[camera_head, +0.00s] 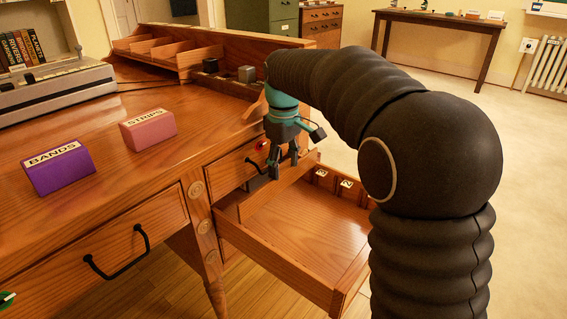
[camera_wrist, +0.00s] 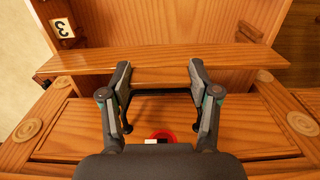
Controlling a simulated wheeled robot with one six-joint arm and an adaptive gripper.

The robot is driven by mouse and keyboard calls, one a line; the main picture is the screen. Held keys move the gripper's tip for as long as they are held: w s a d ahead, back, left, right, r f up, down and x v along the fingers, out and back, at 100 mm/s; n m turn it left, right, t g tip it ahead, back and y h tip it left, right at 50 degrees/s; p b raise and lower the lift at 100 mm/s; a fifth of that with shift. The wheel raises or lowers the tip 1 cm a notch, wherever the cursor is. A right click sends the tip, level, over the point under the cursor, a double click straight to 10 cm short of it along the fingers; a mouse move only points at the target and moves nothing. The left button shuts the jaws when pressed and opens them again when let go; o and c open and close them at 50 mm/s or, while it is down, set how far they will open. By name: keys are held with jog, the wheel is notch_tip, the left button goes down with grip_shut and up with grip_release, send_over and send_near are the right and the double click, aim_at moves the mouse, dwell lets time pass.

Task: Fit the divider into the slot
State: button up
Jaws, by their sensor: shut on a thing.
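My gripper (camera_head: 284,172) is shut on the divider (camera_head: 278,190), a long, thin wooden board. The divider also shows in the wrist view (camera_wrist: 160,58), running across the picture at the fingertips (camera_wrist: 159,72). It is held over the inner end of the open drawer (camera_head: 310,232), close to the desk front. Cards mark slots on the drawer's far side wall (camera_head: 333,184). In the wrist view a card reading 3 (camera_wrist: 62,27) is beside a small slot (camera_wrist: 66,43). I cannot tell whether the divider's lower edge touches the drawer.
The desk top (camera_head: 110,130) bears a purple BANDS block (camera_head: 58,168) and a pink STRIPS block (camera_head: 148,130). A closed drawer with a black handle (camera_head: 118,262) is at left. The drawer's floor is bare.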

aim_at(284, 187)
jog(key=shift+f+b, duration=1.9)
jog(key=shift+f, duration=1.8)
jog(key=o, duration=1.6)
jog(key=shift+r, duration=0.1)
notch_tip(284, 187, up, 12)
jog(key=shift+f, duration=0.2)
jog(key=shift+r, duration=0.15)
